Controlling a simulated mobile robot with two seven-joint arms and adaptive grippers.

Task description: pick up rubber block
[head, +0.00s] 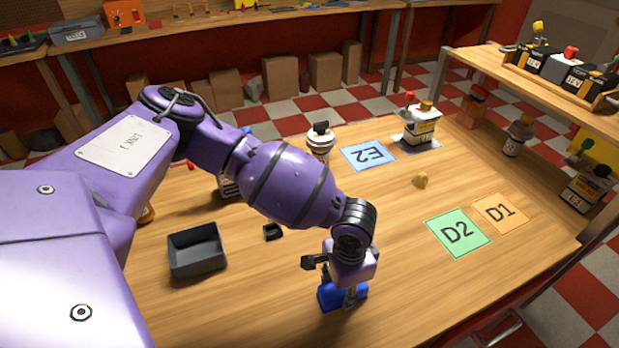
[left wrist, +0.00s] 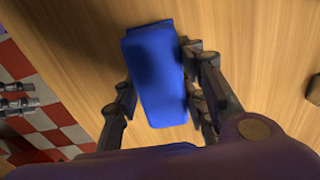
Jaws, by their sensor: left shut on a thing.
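The rubber block, a blue oblong block (head: 328,297), is at the front middle of the wooden table in the head view. My left gripper (head: 349,296) points down over it and is shut on it. In the left wrist view the block (left wrist: 155,75) lies between the two dark fingers, one on each side, with its long side running away from the palm. A dark shadow lies along its far end. I cannot tell whether the block touches the table or is slightly above it.
A dark grey open bin (head: 197,250) and a small black part (head: 272,231) stand left of the gripper. Mats E2 (head: 368,155), D2 (head: 458,232) and D1 (head: 499,213) lie farther off. The table right of the gripper is clear.

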